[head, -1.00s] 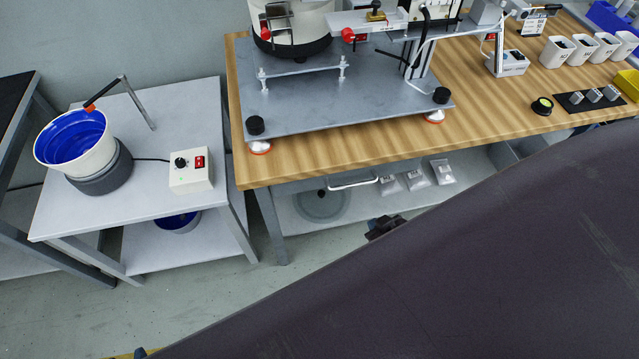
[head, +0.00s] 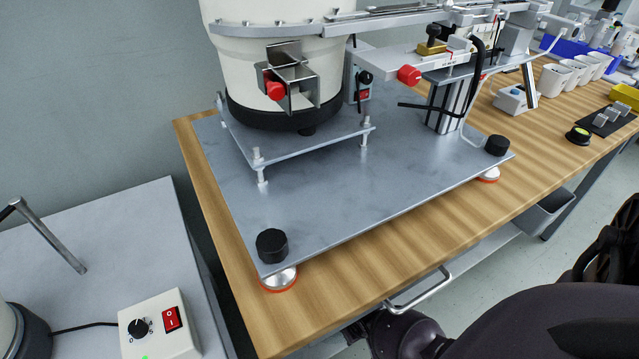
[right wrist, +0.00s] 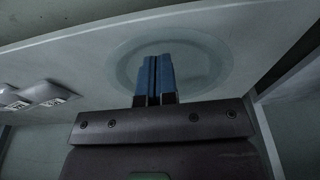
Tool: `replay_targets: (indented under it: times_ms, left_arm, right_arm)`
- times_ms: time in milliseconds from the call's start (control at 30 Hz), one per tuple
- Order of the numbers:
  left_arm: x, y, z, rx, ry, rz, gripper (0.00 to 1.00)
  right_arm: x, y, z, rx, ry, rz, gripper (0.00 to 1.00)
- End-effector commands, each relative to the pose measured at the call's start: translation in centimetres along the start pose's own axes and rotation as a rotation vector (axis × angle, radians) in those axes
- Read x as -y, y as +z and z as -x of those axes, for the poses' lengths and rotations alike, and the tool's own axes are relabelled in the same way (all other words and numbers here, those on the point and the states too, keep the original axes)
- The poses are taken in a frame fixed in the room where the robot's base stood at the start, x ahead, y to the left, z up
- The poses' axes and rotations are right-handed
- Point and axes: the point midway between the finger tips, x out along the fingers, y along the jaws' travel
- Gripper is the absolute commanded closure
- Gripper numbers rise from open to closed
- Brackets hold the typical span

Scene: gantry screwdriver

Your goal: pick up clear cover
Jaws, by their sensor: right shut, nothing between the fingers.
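The clear cover (right wrist: 205,62) shows in the right wrist view as a faint, see-through round disc with a pale rim. It lies on the light shelf under the wooden bench. My right gripper (right wrist: 155,62) is shut and empty, its two blue fingers side by side. The fingers overlap the near left part of the disc in the picture; I cannot tell whether they touch it. In the head view the cover is hidden below the bench top. My left gripper is not in view.
White labelled packets (right wrist: 40,96) lie left of the cover on the shelf. The wooden bench (head: 245,305) carries a feeder machine on a grey plate (head: 340,195). A control box (head: 158,325) stands on the left side table.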

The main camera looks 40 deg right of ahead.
Motion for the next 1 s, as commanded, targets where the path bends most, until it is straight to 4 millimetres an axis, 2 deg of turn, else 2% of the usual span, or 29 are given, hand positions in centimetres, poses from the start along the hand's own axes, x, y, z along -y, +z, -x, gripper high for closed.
replay_targets:
  times_ms: [33, 267, 900, 1000]
  left_arm:
    - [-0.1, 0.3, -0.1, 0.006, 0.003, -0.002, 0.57]
    - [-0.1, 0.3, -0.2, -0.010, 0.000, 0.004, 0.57]
    - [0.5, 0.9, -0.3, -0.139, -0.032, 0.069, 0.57]
    - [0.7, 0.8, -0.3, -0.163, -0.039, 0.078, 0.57]
  right_arm:
    - [0.0, 0.3, -0.7, 0.015, 0.001, -0.006, 1.00]
    - [0.0, -1.5, -1.2, 0.017, 0.001, -0.011, 1.00]
    - [-0.1, -11.6, -3.3, 0.021, 0.002, -0.010, 1.00]
    - [-0.1, -11.4, -3.9, 0.024, 0.002, -0.010, 1.00]
